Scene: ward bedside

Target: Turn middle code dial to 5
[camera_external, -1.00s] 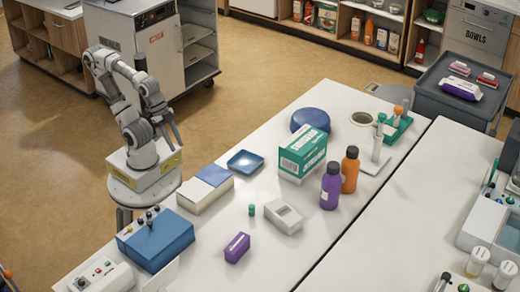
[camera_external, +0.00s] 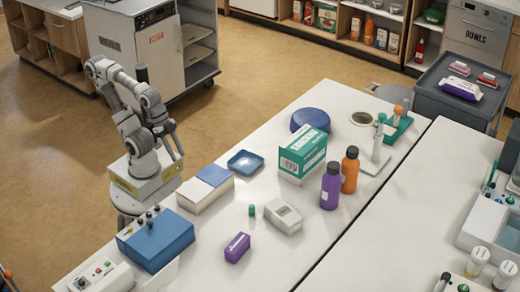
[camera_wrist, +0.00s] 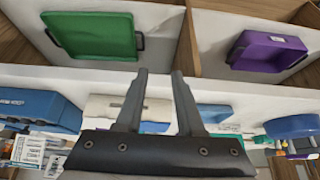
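A blue box (camera_external: 158,243) stands at the near left end of the white table. Several small dark knobs (camera_external: 148,216) sit along its sloped left face. Their markings are too small to read, so I cannot tell which is the middle code dial or where it points. My gripper (camera_external: 173,153) hangs beyond the blue box, off the table's left edge, apart from it. In the wrist view my gripper (camera_wrist: 160,73) shows two grey fingers with an empty gap between them. No dial can be made out in the wrist view.
A white panel (camera_external: 103,279) with coloured buttons stands left of the blue box. A white-and-blue box (camera_external: 197,196), purple block (camera_external: 237,247), white device (camera_external: 284,216) and green carton (camera_external: 303,155) stand on the table. The wrist view shows a green bin (camera_wrist: 92,35) and a purple bin (camera_wrist: 268,50).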

